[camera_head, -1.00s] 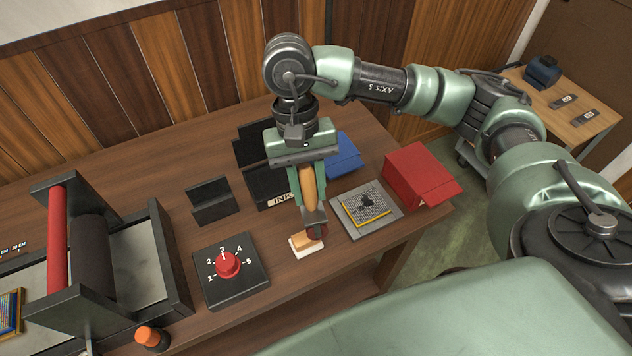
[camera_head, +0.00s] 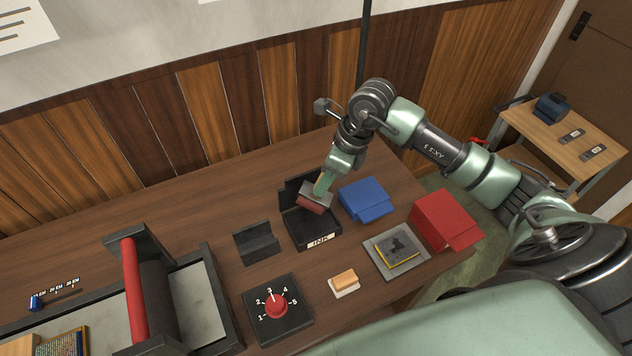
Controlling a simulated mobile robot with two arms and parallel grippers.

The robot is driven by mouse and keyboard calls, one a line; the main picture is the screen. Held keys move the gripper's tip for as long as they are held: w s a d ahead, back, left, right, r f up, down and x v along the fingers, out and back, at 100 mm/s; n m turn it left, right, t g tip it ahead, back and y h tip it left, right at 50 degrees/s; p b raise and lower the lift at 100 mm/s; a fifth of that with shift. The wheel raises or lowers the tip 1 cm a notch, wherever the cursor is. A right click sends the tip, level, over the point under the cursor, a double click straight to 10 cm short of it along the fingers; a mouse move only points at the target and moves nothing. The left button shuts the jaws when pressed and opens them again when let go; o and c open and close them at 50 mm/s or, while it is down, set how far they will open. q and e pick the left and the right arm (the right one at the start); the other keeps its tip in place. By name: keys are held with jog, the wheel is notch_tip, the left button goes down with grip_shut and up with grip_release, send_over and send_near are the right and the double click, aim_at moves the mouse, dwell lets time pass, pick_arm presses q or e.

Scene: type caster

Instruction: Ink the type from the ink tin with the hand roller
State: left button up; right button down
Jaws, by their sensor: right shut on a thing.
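The ink tin (camera_head: 322,240) is a black open box with a white INK label on its front and its lid raised at the back. My right gripper (camera_head: 323,183) is shut on the hand roller (camera_head: 311,204), whose reddish-brown drum is over or in the ink tin; I cannot tell whether it touches the ink. The type (camera_head: 397,249) sits in a yellow-edged frame on a grey plate (camera_head: 372,262), to the right of and nearer than the tin. My left gripper is not in view.
A black stand (camera_head: 257,243) is left of the tin. A blue box (camera_head: 365,199) and a red box (camera_head: 444,219) stand to the right. A tan block on a white base (camera_head: 345,281), a dial box (camera_head: 277,307) and a press with a red roller (camera_head: 134,292) are nearer.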

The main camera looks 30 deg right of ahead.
aim_at(325, 194)
jog(key=shift+d, duration=0.1)
jog(key=shift+f, duration=0.4)
jog(key=shift+w+f+b, duration=0.1)
jog(key=shift+f+b, duration=1.4)
jog(key=shift+f, duration=1.1)
jog(key=shift+f+b, duration=0.55)
jog(key=shift+b, duration=0.05)
jog(key=shift+f, duration=0.15)
dwell(0.4)
jog(key=shift+r+p, duration=0.45)
jog(key=shift+r, duration=0.75)
jog(key=shift+r+p, duration=1.2)
jog(key=shift+r, duration=1.25)
